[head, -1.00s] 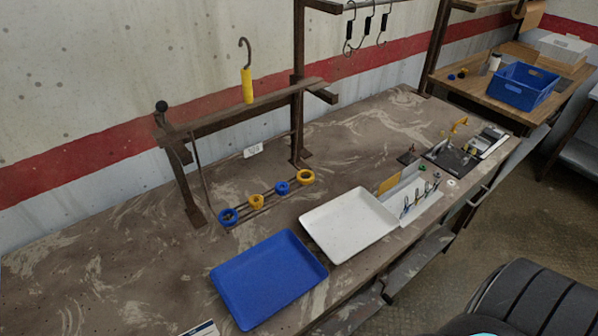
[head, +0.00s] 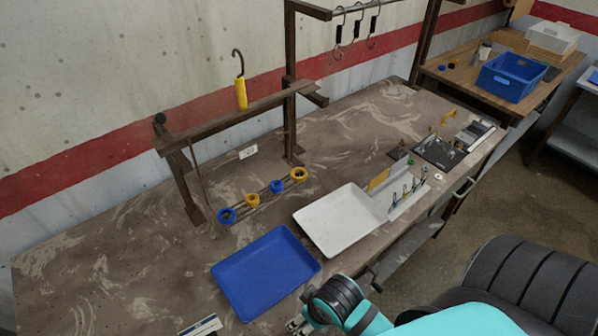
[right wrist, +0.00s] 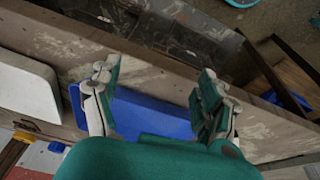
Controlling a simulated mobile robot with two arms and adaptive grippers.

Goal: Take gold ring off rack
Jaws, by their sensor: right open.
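A low dark rack (head: 264,194) lies on the workbench, with rings along its rods. Two rings are gold-yellow: one (head: 299,174) at the rack's far right end and one (head: 252,200) between two blue rings. The blue rings are at the near left end (head: 227,216) and between the yellow ones (head: 277,186). My right gripper (head: 297,325) is at the front edge of the bench, partly cut off, well apart from the rack. In the right wrist view its fingers (right wrist: 157,82) are spread and empty. My left gripper is not in view.
A blue tray (head: 265,272) and a white tray (head: 340,222) lie in front of the rack. A raised rail (head: 235,115) with a yellow-handled hook (head: 241,94) stands behind it. Small tools in a holder (head: 408,196) are at right. The bench's left part is mostly clear.

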